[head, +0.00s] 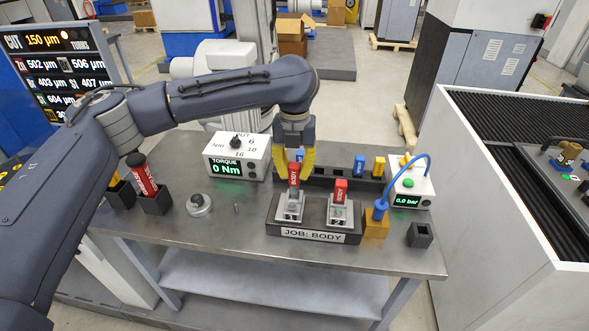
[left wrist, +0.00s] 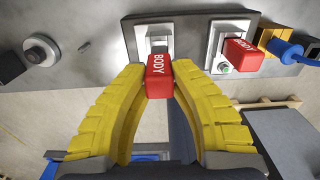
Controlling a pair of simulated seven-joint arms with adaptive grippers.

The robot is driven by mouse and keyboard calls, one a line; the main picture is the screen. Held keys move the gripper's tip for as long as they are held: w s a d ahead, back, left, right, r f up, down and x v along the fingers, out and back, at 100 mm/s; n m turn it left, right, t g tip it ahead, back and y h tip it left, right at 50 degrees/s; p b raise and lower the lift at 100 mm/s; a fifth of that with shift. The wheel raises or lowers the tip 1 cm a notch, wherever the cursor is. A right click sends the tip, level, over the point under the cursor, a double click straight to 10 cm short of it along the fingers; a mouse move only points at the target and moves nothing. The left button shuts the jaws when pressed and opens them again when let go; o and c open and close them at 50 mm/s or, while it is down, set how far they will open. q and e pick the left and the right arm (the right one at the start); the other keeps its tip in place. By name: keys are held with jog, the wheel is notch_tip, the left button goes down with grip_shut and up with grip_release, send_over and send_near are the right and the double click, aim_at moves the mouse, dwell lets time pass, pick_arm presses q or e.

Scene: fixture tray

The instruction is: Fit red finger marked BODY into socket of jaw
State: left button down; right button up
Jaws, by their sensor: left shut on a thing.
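My left gripper (head: 294,168), with yellow fingers, is shut on a red finger (head: 293,175) marked BODY. The finger is upright over the left jaw (head: 290,208), a pale metal block on the dark fixture labelled JOB: BODY (head: 314,236). Its lower end meets or overlaps the jaw's top; I cannot tell how deep it sits. In the left wrist view the red finger (left wrist: 159,76) is between the yellow fingertips (left wrist: 159,68), with the jaw (left wrist: 150,40) partly hidden behind it. A second red-topped finger (head: 340,187) stands in the right jaw (head: 340,212). My right gripper is not in view.
A torque box (head: 237,157) reading 0 Nm stands at left behind. A dark rack (head: 335,177) with blue and yellow fingers is behind the fixture. A brass block with a blue hose (head: 376,222) is close on the right. A red-handled tool (head: 143,175) stands at left.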

aim_at(294, 182)
pick_arm(q)
jog(key=shift+f, duration=2.1)
jog(key=c, duration=1.1)
grip_release()
jog(key=shift+r, duration=6)
